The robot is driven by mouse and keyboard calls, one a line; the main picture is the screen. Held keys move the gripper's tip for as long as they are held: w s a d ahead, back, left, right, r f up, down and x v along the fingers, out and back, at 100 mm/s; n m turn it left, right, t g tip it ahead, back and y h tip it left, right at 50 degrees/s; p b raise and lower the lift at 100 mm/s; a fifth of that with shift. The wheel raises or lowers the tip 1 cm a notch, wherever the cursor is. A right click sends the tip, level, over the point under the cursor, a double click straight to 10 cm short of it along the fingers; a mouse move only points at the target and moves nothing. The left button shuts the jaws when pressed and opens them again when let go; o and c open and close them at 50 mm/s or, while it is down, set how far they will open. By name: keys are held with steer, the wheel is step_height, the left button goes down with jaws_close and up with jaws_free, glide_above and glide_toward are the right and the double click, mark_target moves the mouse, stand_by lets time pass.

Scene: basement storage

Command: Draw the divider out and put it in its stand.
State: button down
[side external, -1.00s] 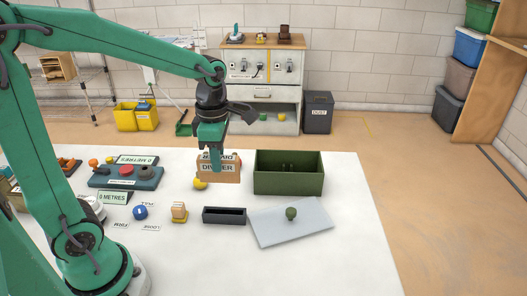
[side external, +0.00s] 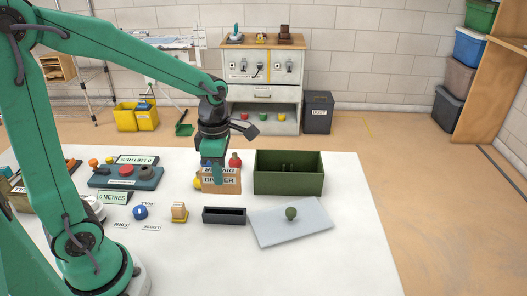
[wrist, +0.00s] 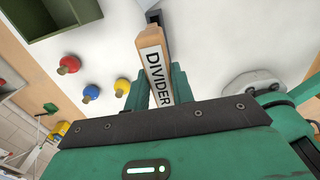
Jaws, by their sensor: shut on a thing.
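My gripper (side external: 217,176) is shut on the divider (side external: 234,181), a light brown board with a white DIVIDER label. In the wrist view the divider (wrist: 155,62) stands between the green fingers. A long dark slotted holder (side external: 224,216), which looks like the stand, lies on the white table. The divider's lower edge shows just behind and above the stand in the side view, with a gap between them. The stand (wrist: 154,17) is partly hidden behind the divider in the wrist view. An open dark green box (side external: 289,184) stands to the right of the divider.
A pale grey panel with a green knob (side external: 291,214) lies right of the stand. A red piece (side external: 235,160) stands behind the divider; blue (wrist: 93,90) and yellow (wrist: 122,87) pieces are near it.

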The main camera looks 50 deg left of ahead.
mark_target(222, 193)
steer(key=shift+f, duration=2.65)
steer(key=shift+f, duration=2.3)
steer(key=c, duration=1.1)
jaws_free()
steer(key=shift+r, duration=0.2)
steer(key=shift+r, duration=3.75)
